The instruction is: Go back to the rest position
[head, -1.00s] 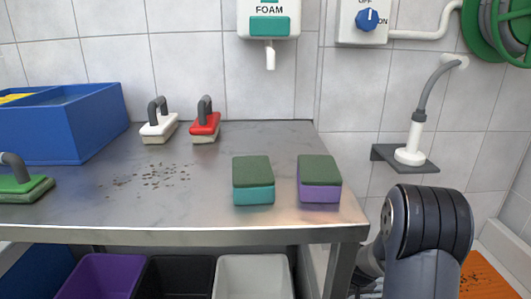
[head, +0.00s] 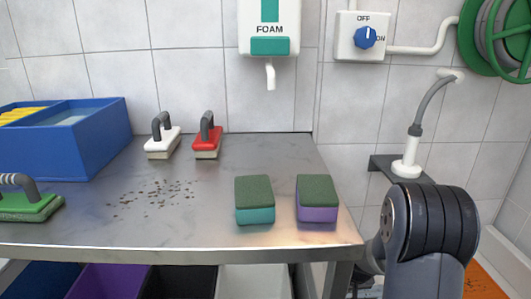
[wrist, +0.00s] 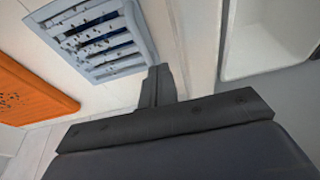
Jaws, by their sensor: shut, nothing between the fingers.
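My gripper (wrist: 160,86) shows in the wrist view as dark fingers close together, pointing away from the wide dark body at the bottom. The fingers are shut with nothing held, above a pale floor. In the head view, my dark grey arm stands folded at the lower right, beside the table's right end; the gripper itself is hidden there.
A steel table (head: 200,224) carries a teal sponge (head: 255,201), a purple sponge (head: 317,200), several brushes and a blue divided box (head: 85,150). A wall shelf (head: 383,163) is behind my arm. A grate (wrist: 98,42) and orange mat (wrist: 30,90) lie below.

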